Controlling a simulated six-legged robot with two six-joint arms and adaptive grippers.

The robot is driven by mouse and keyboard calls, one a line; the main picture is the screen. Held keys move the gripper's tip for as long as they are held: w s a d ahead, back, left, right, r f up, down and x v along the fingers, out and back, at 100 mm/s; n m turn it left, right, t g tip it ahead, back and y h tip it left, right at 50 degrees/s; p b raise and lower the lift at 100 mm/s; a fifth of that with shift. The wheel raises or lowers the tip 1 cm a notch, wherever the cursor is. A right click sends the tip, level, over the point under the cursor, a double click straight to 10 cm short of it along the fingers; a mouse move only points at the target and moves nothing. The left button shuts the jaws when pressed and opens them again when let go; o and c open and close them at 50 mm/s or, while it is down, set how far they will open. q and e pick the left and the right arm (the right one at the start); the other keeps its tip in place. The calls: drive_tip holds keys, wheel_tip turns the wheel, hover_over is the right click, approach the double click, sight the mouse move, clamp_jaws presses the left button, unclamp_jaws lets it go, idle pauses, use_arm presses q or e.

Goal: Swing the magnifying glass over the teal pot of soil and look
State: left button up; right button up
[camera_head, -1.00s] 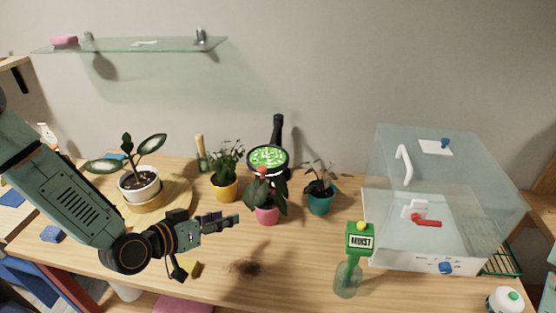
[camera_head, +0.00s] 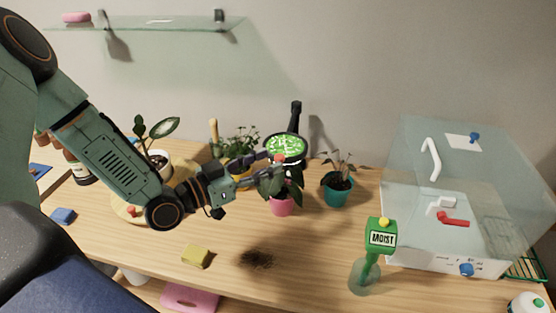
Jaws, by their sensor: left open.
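The magnifying glass (camera_head: 286,147) has a round black rim and a black arm rising behind it. Its lens shows bright green with pale specks. It stands above and behind the pink pot (camera_head: 282,206), left of the teal pot. The teal pot (camera_head: 337,192) holds dark soil and a sparse, drooping plant. My left gripper (camera_head: 272,168) is open, its fingers pointing right, just below and left of the lens rim and in front of the pink pot's plant. I cannot tell whether it touches the rim or leaves. My right gripper is not in view.
A green moisture meter reading MOIST (camera_head: 382,238) stands in a glass at front right. A clear case (camera_head: 465,190) fills the right side. A yellow sponge (camera_head: 196,256) and spilled soil (camera_head: 257,259) lie in front. A glass shelf (camera_head: 150,23) hangs above.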

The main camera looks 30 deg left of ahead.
sight(279, 156)
use_arm(q)
drive_tip(key=x, duration=0.3)
drive_tip(key=shift+w+d+b, duration=0.15)
drive_tip(key=shift+d+b, duration=0.2)
drive_tip(key=shift+d, duration=0.1)
drive_tip(key=shift+w, duration=0.15)
drive_tip(key=shift+w+a, duration=0.15)
drive_tip(key=shift+w+d, duration=0.15)
drive_tip(key=shift+d, duration=0.05)
drive_tip(key=shift+c, duration=0.2)
drive_tip(key=shift+s+r, duration=0.1)
drive_tip(key=shift+s, duration=0.1)
drive_tip(key=c, duration=0.4)
drive_tip(key=shift+a, duration=0.15)
drive_tip(key=c, duration=0.3)
clamp_jaws()
